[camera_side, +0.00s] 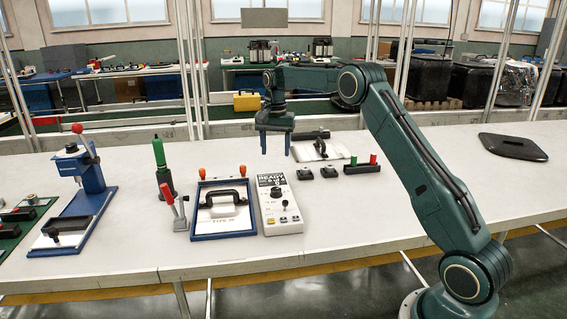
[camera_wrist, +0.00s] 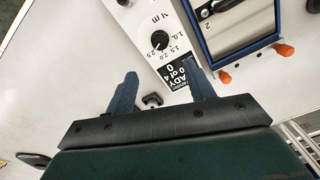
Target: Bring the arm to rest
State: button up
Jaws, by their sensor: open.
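My gripper (camera_side: 276,143) is open and empty. It points down and hangs above the white table (camera_side: 360,217), behind the control box and the framed fixture. In the wrist view its two blue fingers (camera_wrist: 163,92) stand apart, with nothing held between them. The white control box (camera_side: 279,212) with a black knob and a dark label lies beyond the fingers in the wrist view (camera_wrist: 142,22). My arm reaches up from its base at the lower right and bends over to the left.
A blue-framed fixture (camera_side: 196,225) with a black handle and orange knobs stands left of the control box. A red-handled lever (camera_side: 178,211), a green-topped post (camera_side: 160,160) and a blue press (camera_side: 92,180) stand further left. Small black blocks (camera_side: 305,173) lie right. The table's right side is mostly clear.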

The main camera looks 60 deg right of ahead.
jog(key=shift+r, duration=0.2)
jog(key=s+a+r+n+t, duration=0.3)
jog(key=s+a+r+n, duration=0.3)
jog(key=s+a+r, duration=0.9)
jog(key=s+a+f+n+t, duration=0.1)
jog(key=s+a+f+n, duration=0.1)
jog(key=s, duration=0.5)
jog(key=s+a+f+n, duration=0.2)
jog(key=s+a, duration=0.1)
jog(key=s, duration=0.5)
jog(key=s+a+f+n+t, duration=0.1)
jog(key=s+a+f+n, duration=0.1)
jog(key=s, duration=0.5)
jog(key=shift+s+a+f+n+t, duration=0.2)
jog(key=shift+f+n+t, duration=0.1)
jog(key=shift+n, duration=0.1)
